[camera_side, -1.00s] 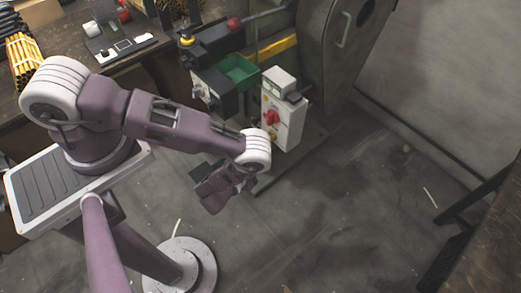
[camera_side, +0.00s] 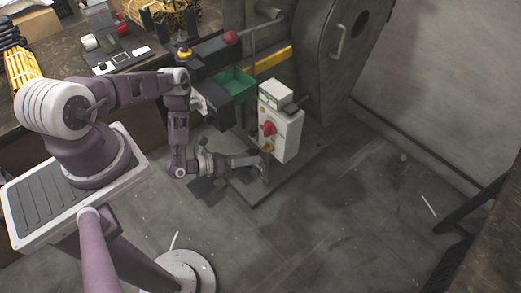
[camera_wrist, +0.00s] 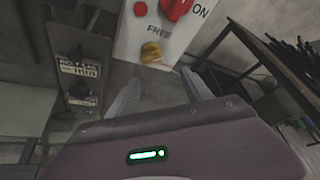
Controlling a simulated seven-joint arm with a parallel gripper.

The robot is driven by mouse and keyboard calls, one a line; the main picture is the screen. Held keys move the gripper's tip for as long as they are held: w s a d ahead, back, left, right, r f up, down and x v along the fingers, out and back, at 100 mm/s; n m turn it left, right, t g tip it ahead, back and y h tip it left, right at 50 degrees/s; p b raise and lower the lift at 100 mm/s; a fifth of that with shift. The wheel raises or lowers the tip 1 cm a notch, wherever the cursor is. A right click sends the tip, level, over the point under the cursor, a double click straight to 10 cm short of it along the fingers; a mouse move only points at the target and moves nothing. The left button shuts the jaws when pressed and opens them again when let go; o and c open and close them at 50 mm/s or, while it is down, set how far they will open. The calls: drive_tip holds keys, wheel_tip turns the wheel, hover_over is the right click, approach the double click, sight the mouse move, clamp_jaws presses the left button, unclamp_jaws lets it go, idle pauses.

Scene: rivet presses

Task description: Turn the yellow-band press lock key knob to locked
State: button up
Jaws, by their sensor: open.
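The yellow-band press has a yellow bar (camera_side: 274,57) across its front and a white control box (camera_side: 287,135). A brass-coloured knob (camera_wrist: 151,53) sits low on that box, just under the printed word FREE; I take it for the lock key knob. Its exact turn is hard to tell. In the side view the knob (camera_side: 267,146) is small and partly hidden. My gripper (camera_wrist: 161,92) is open and empty, its fingers spread below the knob and apart from it. In the side view my gripper (camera_side: 262,161) is at the box's lower edge.
A large red knob (camera_wrist: 178,7) and a red button (camera_wrist: 140,8) sit above the brass knob. A dark labelled unit (camera_wrist: 78,70) stands left in the wrist view. A green bin (camera_side: 238,80) and a red-balled lever (camera_side: 231,37) are above.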

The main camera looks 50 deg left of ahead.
sight(264, 150)
drive_tip(key=shift+n+t+y, duration=0.3)
drive_tip(key=shift+y, duration=0.2)
drive_tip(key=w, duration=0.3)
drive_tip(key=w+f, duration=0.1)
drive_tip(key=w, duration=0.3)
drive_tip(key=shift+f, duration=0.2)
clamp_jaws()
drive_tip(key=m+y, duration=0.2)
drive_tip(key=m, duration=0.1)
drive_tip(key=shift+d, duration=0.15)
drive_tip(key=shift+d+m+y, duration=0.1)
drive_tip(key=shift+m+y, duration=0.6)
drive_tip(key=shift+m, duration=0.3)
